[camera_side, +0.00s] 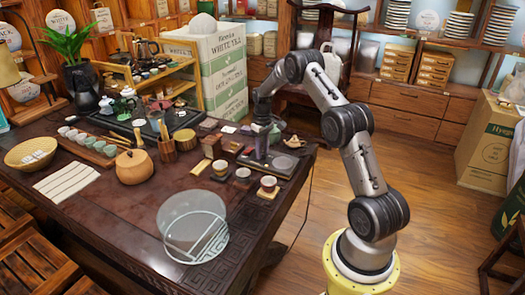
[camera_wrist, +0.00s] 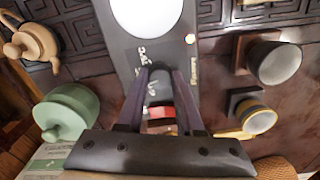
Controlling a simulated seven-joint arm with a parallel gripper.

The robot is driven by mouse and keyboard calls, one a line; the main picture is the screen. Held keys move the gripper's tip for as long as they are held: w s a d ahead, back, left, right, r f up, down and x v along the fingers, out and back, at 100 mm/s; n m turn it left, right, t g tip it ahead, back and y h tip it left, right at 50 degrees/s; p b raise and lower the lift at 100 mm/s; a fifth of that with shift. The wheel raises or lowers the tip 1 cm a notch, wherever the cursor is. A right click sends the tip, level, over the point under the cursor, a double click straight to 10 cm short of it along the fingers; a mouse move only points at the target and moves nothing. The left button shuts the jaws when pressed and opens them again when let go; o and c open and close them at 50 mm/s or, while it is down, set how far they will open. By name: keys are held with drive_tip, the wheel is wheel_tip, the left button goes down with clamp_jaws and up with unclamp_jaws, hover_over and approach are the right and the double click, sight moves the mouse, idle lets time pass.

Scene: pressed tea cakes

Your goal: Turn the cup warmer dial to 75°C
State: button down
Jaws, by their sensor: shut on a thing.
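The cup warmer (camera_side: 285,162) is a dark slab on the right part of the table, with a round plate. In the wrist view the cup warmer (camera_wrist: 133,55) is grey, with a bright white disc, faint white lettering and a small lit spot near its right edge. My gripper (camera_side: 262,157) points down at the slab's left end. In the wrist view the fingertips of my gripper (camera_wrist: 160,74) close in around a small dark spot where the dial appears to be. The fingers largely hide the dial, and its setting cannot be read.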

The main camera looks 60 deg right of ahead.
drive_tip(key=m, duration=0.6)
drive_tip(key=shift+r+m, duration=0.1)
drive_tip(key=shift+m, duration=0.2)
drive_tip(key=m, duration=0.6)
idle(0.4)
drive_tip(key=c, duration=0.5)
unclamp_jaws()
drive_tip(key=shift+c, duration=0.2)
wheel_tip(320, 180, up, 14)
